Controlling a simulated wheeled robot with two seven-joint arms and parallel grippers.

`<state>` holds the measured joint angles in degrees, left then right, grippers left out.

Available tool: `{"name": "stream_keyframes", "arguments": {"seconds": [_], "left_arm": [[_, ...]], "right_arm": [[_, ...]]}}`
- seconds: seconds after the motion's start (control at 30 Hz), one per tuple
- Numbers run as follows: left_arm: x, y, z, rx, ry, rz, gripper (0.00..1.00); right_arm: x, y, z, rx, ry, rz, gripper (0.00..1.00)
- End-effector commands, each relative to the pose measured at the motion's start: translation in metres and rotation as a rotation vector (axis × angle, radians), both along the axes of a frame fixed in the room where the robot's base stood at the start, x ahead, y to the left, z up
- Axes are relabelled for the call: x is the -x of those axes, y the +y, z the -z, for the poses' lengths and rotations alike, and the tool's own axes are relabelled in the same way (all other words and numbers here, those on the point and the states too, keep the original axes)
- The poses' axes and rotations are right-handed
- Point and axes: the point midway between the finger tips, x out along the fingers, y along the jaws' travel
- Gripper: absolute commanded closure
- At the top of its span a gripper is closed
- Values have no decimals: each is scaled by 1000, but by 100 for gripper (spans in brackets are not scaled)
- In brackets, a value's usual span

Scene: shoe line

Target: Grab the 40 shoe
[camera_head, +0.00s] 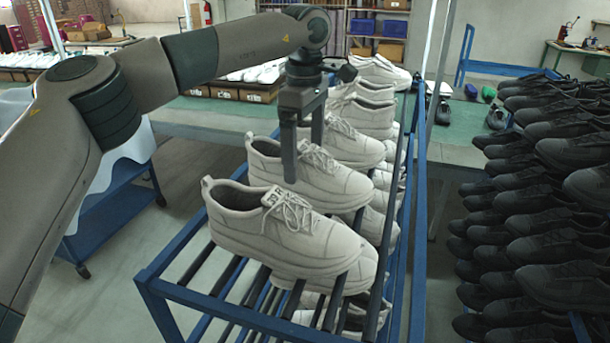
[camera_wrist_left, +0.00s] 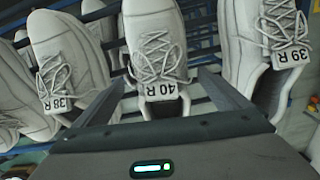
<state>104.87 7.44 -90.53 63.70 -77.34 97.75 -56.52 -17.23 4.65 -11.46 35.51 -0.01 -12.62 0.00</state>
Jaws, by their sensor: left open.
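The 40 shoe is light grey with white laces and a tag reading "40 R" (camera_wrist_left: 160,88) in the middle of the left wrist view, toe pointing away. In the head view it appears to be the second shoe from the front (camera_head: 335,186) on the blue rack, partly hidden by my gripper and the front shoe. My left gripper (camera_head: 303,161) is open and points down over this shoe. In the left wrist view its fingers (camera_wrist_left: 162,78) stand on either side of the shoe's tag and heel end, with nothing clamped. My right gripper is not in view.
The front shoe (camera_head: 270,228) stands near the edge of the blue rack (camera_head: 160,284). Stacked black shoes (camera_head: 545,215) are on the right.

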Motion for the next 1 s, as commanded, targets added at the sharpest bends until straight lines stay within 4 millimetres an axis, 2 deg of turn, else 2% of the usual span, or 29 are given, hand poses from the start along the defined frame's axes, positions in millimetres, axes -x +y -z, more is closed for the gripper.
{"name": "stream_keyframes", "arguments": {"seconds": [0.03, 0.2, 0.3, 0.73, 0.77, 0.97, 1.0], "left_arm": [[2, 0, 2, -1, 2, 3, 5], [2, -1, 21, 1, 1, 1, 5], [2, -1, 26, 1, 0, 1, 5], [2, -1, 27, 1, 0, 1, 5], [2, -1, 27, 1, 0, 1, 10], [2, -1, 27, 1, 0, 1, 58], [2, -1, 26, 1, -1, 1, 60]], "right_arm": [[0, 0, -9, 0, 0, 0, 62], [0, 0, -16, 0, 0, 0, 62], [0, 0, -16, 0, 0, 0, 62], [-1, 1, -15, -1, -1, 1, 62], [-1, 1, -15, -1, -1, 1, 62], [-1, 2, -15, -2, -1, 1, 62], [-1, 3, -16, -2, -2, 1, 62]]}}
